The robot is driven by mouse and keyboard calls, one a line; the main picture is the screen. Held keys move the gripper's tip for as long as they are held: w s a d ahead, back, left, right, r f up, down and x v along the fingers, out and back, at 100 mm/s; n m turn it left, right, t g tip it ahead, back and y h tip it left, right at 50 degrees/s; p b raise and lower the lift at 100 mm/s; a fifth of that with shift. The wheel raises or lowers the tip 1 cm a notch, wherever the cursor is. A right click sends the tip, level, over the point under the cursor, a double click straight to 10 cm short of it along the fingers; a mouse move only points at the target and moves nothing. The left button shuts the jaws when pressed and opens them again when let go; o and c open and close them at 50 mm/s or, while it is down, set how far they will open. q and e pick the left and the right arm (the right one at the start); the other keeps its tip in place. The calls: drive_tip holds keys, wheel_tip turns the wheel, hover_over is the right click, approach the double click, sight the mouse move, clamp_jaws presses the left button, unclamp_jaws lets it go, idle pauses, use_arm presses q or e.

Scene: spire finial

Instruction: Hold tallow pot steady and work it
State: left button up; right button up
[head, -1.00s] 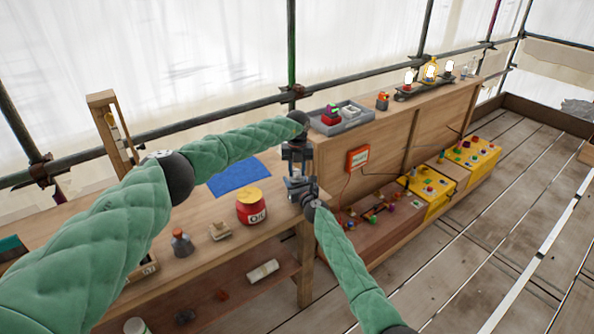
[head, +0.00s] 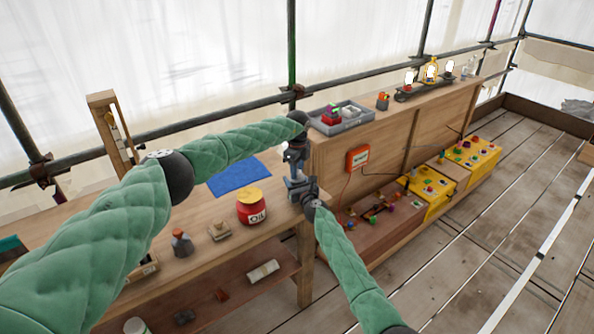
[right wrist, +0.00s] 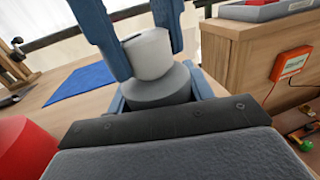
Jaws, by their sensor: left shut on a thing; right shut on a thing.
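The tallow pot shows in the right wrist view as a dark grey round body (right wrist: 160,88) with a light grey upper part (right wrist: 148,55) on it. My right gripper (right wrist: 162,98) is shut on the grey body, a finger on each side. My left gripper (right wrist: 140,45) comes down from above and is shut on the light grey part, which looks slightly tilted in this view. In the head view my left gripper (head: 295,168) is directly above my right gripper (head: 299,187) at the bench's right end. The pot is mostly hidden there between the jaws.
A wooden panel with a grey tray (head: 342,120) rises to the right.

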use_arm(q)
drive_tip(key=n, duration=0.5)
drive_tip(key=shift+r, duration=0.1)
use_arm(e)
drive_tip(key=shift+f, duration=0.1)
use_arm(q)
drive_tip(key=n, duration=0.5)
drive_tip(key=shift+d, duration=0.1)
drive_tip(key=shift+n, duration=0.4)
drive_tip(key=o, duration=1)
wheel_tip(320, 180, up, 12)
drive_tip(key=shift+f, duration=0.1)
